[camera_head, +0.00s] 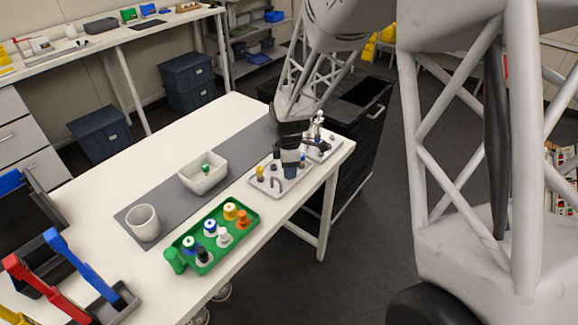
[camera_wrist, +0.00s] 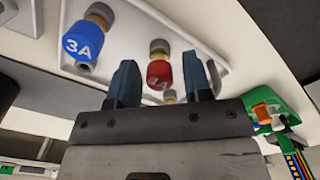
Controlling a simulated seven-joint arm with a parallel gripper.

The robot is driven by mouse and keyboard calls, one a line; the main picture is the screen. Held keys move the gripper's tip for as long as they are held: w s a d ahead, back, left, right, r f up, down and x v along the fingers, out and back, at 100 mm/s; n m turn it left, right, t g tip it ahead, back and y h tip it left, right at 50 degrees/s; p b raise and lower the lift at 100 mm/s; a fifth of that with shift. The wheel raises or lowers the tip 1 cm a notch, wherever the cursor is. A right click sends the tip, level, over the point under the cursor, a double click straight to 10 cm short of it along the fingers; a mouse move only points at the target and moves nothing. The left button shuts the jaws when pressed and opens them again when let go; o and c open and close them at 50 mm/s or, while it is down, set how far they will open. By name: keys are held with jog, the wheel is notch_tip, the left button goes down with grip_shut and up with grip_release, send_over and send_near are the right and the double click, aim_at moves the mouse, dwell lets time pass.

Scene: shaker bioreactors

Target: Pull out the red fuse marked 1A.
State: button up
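The red fuse (camera_wrist: 159,76) shows in the wrist view on a light panel (camera_wrist: 215,20); its white marking is small, with a clear A and a digit I cannot read surely. It sits in a metallic socket. My gripper (camera_wrist: 160,72) is open, with one dark blue finger on each side of the red fuse. Whether either finger touches it cannot be told. A blue fuse marked 3A (camera_wrist: 84,40) stands to the left on the same panel. In the head view my gripper (camera_head: 290,169) is over the panel (camera_head: 268,188) and hides the red fuse.
A green tray (camera_head: 188,262) with several coloured-cap bottles stands nearby on the white table (camera_head: 95,190). A white bin (camera_head: 204,183) and a white cup (camera_head: 143,222) stand on the grey mat (camera_head: 160,193). Another panel (camera_head: 327,153) with metallic parts lies just beyond my gripper.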

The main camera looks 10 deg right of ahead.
grip_shut()
jog(key=shift+r, duration=1.55)
dwell(1.0)
jog(key=shift+r, duration=1.25)
